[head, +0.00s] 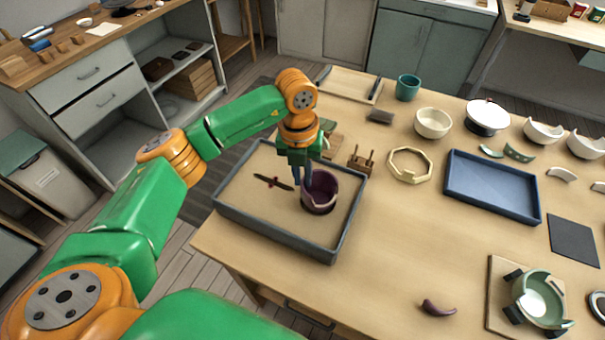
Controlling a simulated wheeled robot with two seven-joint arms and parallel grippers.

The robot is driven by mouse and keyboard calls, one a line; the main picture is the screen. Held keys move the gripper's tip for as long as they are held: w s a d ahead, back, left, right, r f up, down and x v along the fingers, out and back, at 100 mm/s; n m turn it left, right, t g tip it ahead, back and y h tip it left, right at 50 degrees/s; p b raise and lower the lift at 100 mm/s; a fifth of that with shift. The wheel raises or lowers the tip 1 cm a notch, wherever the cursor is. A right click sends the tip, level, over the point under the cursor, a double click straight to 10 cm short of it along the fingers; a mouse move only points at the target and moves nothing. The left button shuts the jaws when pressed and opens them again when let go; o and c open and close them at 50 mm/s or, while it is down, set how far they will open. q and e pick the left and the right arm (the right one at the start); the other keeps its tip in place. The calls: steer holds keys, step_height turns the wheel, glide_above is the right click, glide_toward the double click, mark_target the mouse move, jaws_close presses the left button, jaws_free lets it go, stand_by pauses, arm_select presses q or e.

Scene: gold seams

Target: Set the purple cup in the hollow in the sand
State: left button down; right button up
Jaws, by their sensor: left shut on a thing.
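The purple cup (319,199) is at the right part of the sand tray (338,231), a shallow grey-rimmed tray filled with tan sand. The cup is upright and looks to be in or just over the sand; I cannot tell whether it touches. My left gripper (306,183) points down and is shut on the cup's left wall. The hollow in the sand does not show; the cup and gripper may hide it. A dark, thin piece with a red mark (273,183) lies in the tray left of the gripper. My right gripper is not in view.
Right of the sand tray are a small wooden stand (361,161), a cream octagonal ring (409,165) and a blue tray (493,187). A teal cup (407,88) and pale bowls (433,122) stand behind. A purple shard (438,308) lies near the front edge. The table's middle front is clear.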

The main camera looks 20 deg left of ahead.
arm_select(q)
steer(key=shift+f+b, duration=0.45)
stand_by(1.1)
steer(key=shift+c, duration=1.8)
jaws_free()
steer(key=shift+r+p, duration=2.45)
steer(key=shift+r, duration=0.6)
steer(key=shift+f, duration=0.1)
